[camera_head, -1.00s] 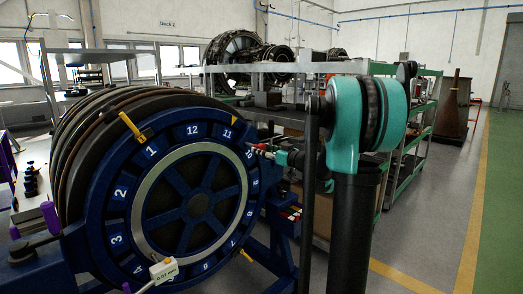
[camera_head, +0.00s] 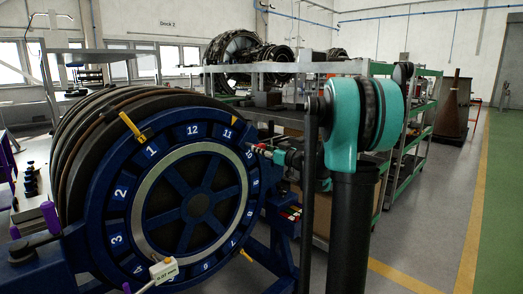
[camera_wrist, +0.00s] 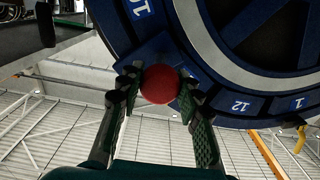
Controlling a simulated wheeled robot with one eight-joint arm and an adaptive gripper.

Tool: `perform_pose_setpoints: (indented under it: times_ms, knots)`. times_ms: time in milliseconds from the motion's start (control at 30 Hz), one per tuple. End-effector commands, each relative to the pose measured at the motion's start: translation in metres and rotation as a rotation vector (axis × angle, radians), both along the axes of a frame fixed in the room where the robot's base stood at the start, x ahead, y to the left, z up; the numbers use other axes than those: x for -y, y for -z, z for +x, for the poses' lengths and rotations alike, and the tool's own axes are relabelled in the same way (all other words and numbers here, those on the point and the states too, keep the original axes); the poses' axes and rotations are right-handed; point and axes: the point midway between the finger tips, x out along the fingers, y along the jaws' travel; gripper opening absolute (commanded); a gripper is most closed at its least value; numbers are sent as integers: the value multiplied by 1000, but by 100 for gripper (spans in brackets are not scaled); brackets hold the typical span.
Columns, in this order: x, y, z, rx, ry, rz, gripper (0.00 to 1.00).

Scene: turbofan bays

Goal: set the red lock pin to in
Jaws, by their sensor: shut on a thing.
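The red lock pin shows in the wrist view as a round red knob (camera_wrist: 160,84) between the two fingertips of my gripper (camera_wrist: 158,86). The fingers are shut on it from both sides. Behind it is the rim of the blue numbered ring (camera_wrist: 228,76), near the labels 10 and 12. In the head view the pin (camera_head: 257,147) is small, at the ring's upper right beside number 10. My gripper (camera_head: 277,155) reaches it from the right. The pin's shaft is hidden behind the knob, so its depth cannot be told.
The blue ring (camera_head: 104,187) sits on a blue stand with yellow and purple handles around it. A small tag reading 0.03 mm (camera_head: 164,269) hangs at its lower front. A green-framed rack (camera_head: 425,130) with engine parts stands behind. The floor at right is clear.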

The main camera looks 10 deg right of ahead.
Motion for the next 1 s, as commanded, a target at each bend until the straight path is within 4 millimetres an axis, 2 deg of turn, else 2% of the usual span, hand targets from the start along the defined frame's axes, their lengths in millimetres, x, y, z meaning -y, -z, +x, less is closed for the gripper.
perform_pose_setpoints:
  times_ms: [167, 400, 667, 700, 833, 1000]
  knots:
    - [-3, 0, 4, 0, -1, 0, 0]
    - [-23, 0, 30, 0, -2, 0, 0]
    - [-22, 0, 31, 0, 0, 0, 0]
    - [-22, 0, 31, 0, 0, 0, 39]
    - [-22, 0, 31, 0, 0, 0, 55]
    - [-22, 0, 31, 0, 0, 0, 56]
